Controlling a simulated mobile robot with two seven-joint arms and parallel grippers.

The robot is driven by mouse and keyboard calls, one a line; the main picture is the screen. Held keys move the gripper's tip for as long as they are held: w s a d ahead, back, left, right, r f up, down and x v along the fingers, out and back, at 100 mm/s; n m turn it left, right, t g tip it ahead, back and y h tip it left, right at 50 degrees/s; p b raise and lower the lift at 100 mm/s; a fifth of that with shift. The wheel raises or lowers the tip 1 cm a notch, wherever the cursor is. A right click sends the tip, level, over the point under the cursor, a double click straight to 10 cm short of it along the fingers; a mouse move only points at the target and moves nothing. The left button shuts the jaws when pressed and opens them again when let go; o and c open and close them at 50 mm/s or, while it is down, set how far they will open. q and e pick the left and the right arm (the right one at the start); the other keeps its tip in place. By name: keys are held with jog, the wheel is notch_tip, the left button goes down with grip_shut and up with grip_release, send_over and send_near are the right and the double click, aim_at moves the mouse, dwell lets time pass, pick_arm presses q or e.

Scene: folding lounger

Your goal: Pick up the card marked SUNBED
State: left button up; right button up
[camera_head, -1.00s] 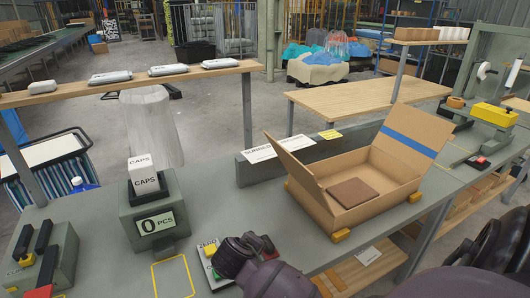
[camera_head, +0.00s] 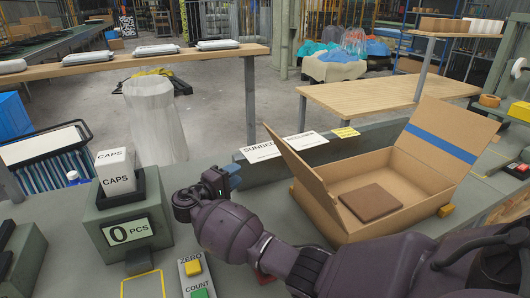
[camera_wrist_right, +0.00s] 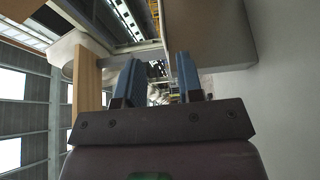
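The white card marked SUNBED (camera_head: 262,151) lies on the long grey ledge behind the bench, left of a second white card (camera_head: 306,140) whose lettering I cannot read surely. My right gripper (camera_head: 230,175) is in front of the SUNBED card and to its left, apart from it. In the right wrist view its two blue fingers (camera_wrist_right: 158,75) are spread with nothing between them. I cannot make out the SUNBED card in the wrist view. My left gripper is in neither view.
A grey counter unit (camera_head: 125,232) reading 0 PCS holds a white CAPS box (camera_head: 116,172) at the left. A yellow label (camera_head: 345,132) sits farther along the ledge.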

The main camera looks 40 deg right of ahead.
aim_at(256, 161)
jog(key=b+x, duration=0.1)
jog(key=x, duration=0.9)
jog(key=shift+f, duration=0.1)
grip_shut()
